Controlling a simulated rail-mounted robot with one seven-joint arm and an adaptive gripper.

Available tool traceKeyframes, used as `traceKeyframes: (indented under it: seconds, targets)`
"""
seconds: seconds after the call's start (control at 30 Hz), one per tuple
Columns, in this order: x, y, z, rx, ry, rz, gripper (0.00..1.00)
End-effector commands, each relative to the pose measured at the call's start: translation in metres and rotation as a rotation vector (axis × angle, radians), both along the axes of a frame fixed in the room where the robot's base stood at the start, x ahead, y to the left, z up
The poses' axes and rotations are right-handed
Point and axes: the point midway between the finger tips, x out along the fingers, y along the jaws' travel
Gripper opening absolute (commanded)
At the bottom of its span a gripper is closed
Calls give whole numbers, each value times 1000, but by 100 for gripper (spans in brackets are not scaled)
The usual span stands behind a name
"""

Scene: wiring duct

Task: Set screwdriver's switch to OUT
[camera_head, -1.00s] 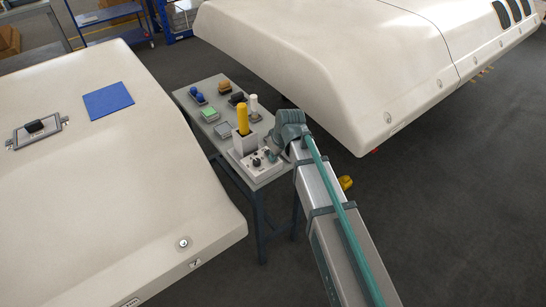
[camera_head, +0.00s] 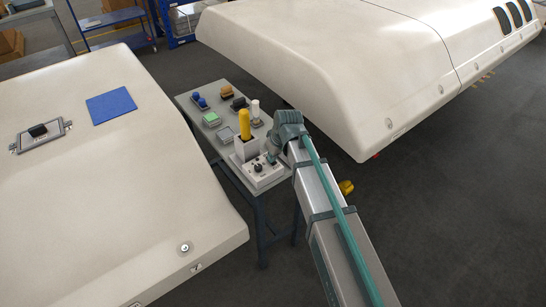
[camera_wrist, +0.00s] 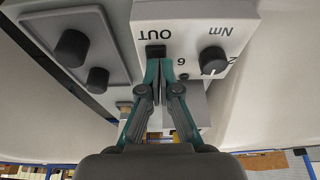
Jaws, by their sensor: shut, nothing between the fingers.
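The yellow screwdriver (camera_head: 244,125) stands upright in a white holder (camera_head: 246,150) on the small table. In front of it is a white control box (camera_head: 262,178), which also shows upside down in the wrist view (camera_wrist: 200,14). There it carries a dark dial (camera_wrist: 212,61) under "Nm" and a small black switch (camera_wrist: 155,51) close to the word "OUT". My gripper (camera_wrist: 165,62) is shut and empty, its fingertips right at the switch and covering part of that area. I cannot tell whether they touch it. In the head view my gripper (camera_head: 271,158) is over the box's right side.
A grey panel with two black knobs (camera_wrist: 72,48) is beside the box in the wrist view. The table (camera_head: 211,150) also holds blue, green, grey, orange and white items behind the holder. Large cream body shells (camera_head: 120,200) flank the table on both sides.

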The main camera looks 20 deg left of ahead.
Motion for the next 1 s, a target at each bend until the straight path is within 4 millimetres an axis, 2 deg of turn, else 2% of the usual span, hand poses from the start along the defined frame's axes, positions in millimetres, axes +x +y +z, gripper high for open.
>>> traceKeyframes:
  seconds: [0.17,0.27,0.4,0.47,0.8,1.0]
  targets:
    - [0,-1,8,0,0,0,0]
    - [-1,-3,20,0,-1,-1,0]
    - [-3,-7,47,0,-1,-3,0]
    - [-7,-12,48,2,-3,-3,0]
    - [-25,-35,98,2,-3,-3,0]
    - [-32,-43,117,0,-1,-3,0]
